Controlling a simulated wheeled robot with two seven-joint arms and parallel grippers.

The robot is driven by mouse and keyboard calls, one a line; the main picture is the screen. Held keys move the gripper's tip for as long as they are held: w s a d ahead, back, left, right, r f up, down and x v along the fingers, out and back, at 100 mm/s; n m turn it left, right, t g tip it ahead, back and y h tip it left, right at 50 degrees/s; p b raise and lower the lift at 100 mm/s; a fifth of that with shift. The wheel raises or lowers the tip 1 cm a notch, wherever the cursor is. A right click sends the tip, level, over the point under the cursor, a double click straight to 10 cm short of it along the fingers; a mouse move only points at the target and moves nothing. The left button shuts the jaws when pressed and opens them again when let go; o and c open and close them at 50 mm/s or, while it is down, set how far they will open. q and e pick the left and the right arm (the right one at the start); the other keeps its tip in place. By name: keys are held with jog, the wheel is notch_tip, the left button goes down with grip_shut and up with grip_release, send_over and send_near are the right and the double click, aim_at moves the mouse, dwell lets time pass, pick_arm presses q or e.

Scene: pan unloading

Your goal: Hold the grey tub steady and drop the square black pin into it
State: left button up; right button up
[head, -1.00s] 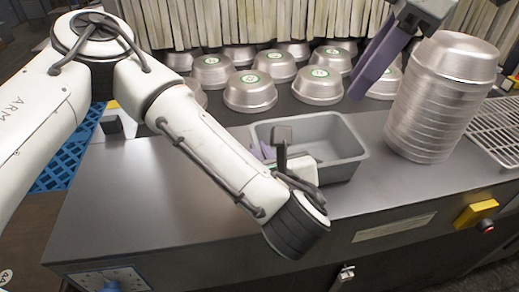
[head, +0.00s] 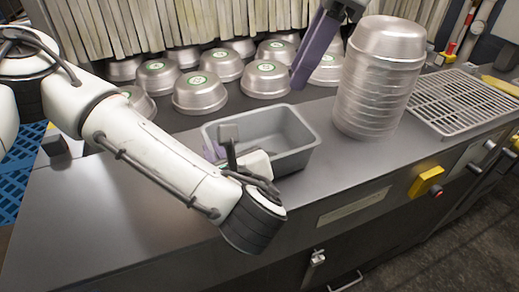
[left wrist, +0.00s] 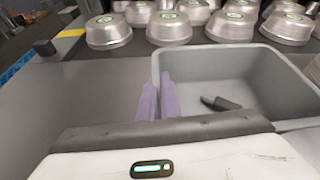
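The grey tub (head: 300,135) stands on the metal counter and also fills the right of the left wrist view (left wrist: 285,105). My left gripper (left wrist: 158,100) has its two purple fingers on either side of the tub's left wall, close together on the rim. In the head view my left gripper (head: 212,150) is mostly hidden by its own wrist. A small black piece (left wrist: 222,103), which looks like the square black pin, lies on the tub's floor. My right gripper (head: 312,50) hangs above and behind the tub, with purple fingers overlapping side-on; nothing shows in it.
A tall stack of metal pans (head: 378,85) stands right of the tub, close to my right gripper. Several upturned pans (head: 200,93) with green labels sit behind. A wire rack (head: 465,100) is at the far right. The counter left of the tub (head: 90,215) is clear.

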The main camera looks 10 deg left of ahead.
pick_arm(q)
jog(key=o, duration=0.4)
jog(key=shift+s+f, duration=0.1)
jog(key=shift+f, duration=0.25)
jog(key=shift+o, duration=0.2)
jog(key=v, duration=1.2)
jog(key=shift+r, duration=0.2)
